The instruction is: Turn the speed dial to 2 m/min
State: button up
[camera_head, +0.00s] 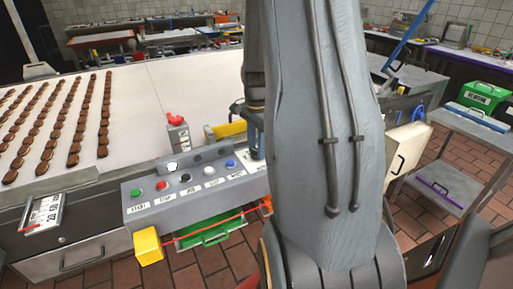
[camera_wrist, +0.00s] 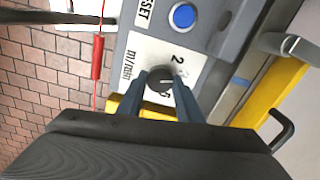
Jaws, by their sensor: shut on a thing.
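The dark round speed dial (camera_wrist: 159,84) sits on a white plate (camera_wrist: 140,48) in the wrist view. The plate is printed with "m/min" and a "2", with part of a "5" near my gripper. My gripper (camera_wrist: 160,80) is shut on the dial, one blue-grey finger on each side. A pale mark shows on the dial's face, but exactly which number it points to is too small to tell. In the head view my arm hides the dial and most of the gripper. The grey control panel (camera_head: 150,206) there carries green, red, black, white and blue buttons.
The blue reset button (camera_wrist: 183,16) is close beside the dial plate. A red pull cord (camera_wrist: 97,58) runs along the panel's front, by a yellow box (camera_head: 147,245). The pale conveyor belt (camera_head: 130,100) holds rows of brown biscuits. A grey trolley (camera_head: 460,145) stands at right.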

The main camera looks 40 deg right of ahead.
aim_at(256, 150)
jog(key=n+p, duration=0.1)
jog(key=n, duration=0.2)
jog(key=shift+r+n, duration=0.1)
jog(key=shift+n, duration=0.2)
jog(key=shift+n+p, duration=0.6)
jog(key=shift+n, duration=1.4)
jog(key=shift+w, duration=0.1)
jog(key=o, duration=1)
jog(key=shift+o, duration=0.2)
jog(key=shift+r+b, duration=1.1)
jog(key=shift+r, duration=2.75)
